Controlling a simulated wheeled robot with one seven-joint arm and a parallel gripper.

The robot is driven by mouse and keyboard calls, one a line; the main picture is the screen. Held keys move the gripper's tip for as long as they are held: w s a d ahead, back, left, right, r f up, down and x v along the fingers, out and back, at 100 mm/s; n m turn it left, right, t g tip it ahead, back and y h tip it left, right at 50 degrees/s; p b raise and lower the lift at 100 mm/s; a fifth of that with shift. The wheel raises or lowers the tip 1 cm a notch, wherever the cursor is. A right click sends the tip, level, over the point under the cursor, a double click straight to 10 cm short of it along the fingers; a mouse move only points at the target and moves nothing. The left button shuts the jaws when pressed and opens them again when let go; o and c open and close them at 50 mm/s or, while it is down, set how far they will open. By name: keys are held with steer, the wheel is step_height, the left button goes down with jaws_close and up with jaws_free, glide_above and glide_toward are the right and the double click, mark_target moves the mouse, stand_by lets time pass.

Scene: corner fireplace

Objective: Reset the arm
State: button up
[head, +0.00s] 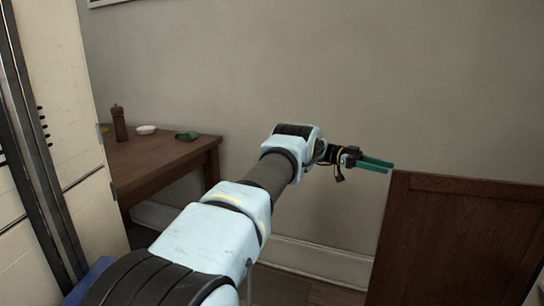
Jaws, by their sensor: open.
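My arm reaches forward across the middle of the head view, from the lower left up to the right. My gripper (377,164) is at its end, pointing right, with green fingers. It is open, with nothing seen between the fingers. It is near the top left corner of a dark brown wooden panel (460,235); I cannot tell how far apart they are in depth.
A brown wooden table (158,162) stands on the left by the wall. On it are a dark pepper mill (119,124), a small white dish (146,130) and a green item (187,135). A pale wall (270,60) stands behind. A cream panel (60,110) is at far left.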

steer(key=w+a+r+n+t+h+b, duration=0.1)
steer(key=w+r+n+t+h+b, duration=0.15)
steer(key=w+r+n+t, duration=0.35)
steer(key=w+a+r+n+t+h+b, duration=0.1)
steer(key=w+a+r+n+t+h, duration=0.2)
steer(key=w+t, duration=0.7)
steer(key=a+f+n+t+y+b, duration=0.1)
steer(key=a+f+n+t+y, duration=0.25)
steer(key=a+n+y, duration=0.4)
steer(key=a+f+n+t+y+b, duration=0.25)
steer(key=a+n+t+y, duration=0.2)
steer(key=a, duration=0.55)
steer(key=s+a+f+n+g+y+b, duration=0.1)
steer(key=s+a+f+n+g+y, duration=0.15)
steer(key=s+a+f, duration=0.4)
steer(key=s+a+f+n+g+y, duration=0.1)
steer(key=s+a+f+y, duration=0.2)
steer(key=s+a, duration=0.6)
steer(key=s+a+f+n+g+b, duration=0.1)
steer(key=s+f+g, duration=0.2)
steer(key=s, duration=0.9)
steer(key=s+a+f+n+g+b, duration=0.1)
steer(key=s+a+f+g, duration=0.2)
steer(key=s, duration=0.8)
step_height(320, 180, up, 26)
steer(key=s+d+p, duration=0.1)
steer(key=p, duration=2.6)
steer(key=shift+r+y, duration=0.2)
steer(key=shift+y, duration=0.2)
